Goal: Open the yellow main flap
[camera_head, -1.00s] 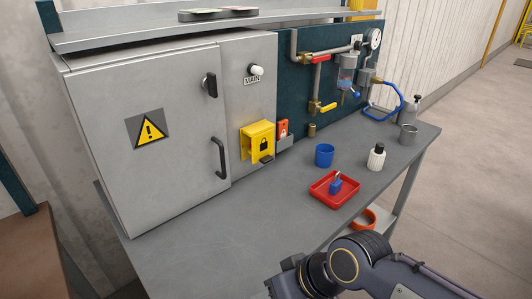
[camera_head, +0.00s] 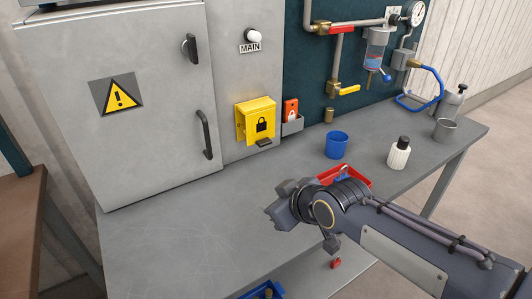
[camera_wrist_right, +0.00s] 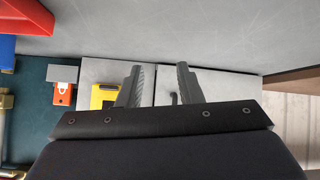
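The yellow main flap (camera_head: 256,121) is a boxy yellow cover with a black padlock symbol on the grey cabinet panel, below the MAIN label. Its marked face points outward, and anything behind it is hidden. A small dark tab (camera_head: 264,142) sits at its lower edge. In the right wrist view the flap (camera_wrist_right: 103,95) is partly covered by a finger. My right gripper (camera_head: 272,212) is over the bench in front of the cabinet, apart from the flap. In the wrist view its two fingers (camera_wrist_right: 159,82) stand apart with nothing held. My left gripper is not in view.
An orange tag (camera_head: 290,110) in a grey holder is close right of the flap. A cabinet door handle (camera_head: 206,134) is to its left. A blue cup (camera_head: 337,145), a white bottle (camera_head: 399,153) and a red tray (camera_head: 352,174) stand on the right. The bench's left part is clear.

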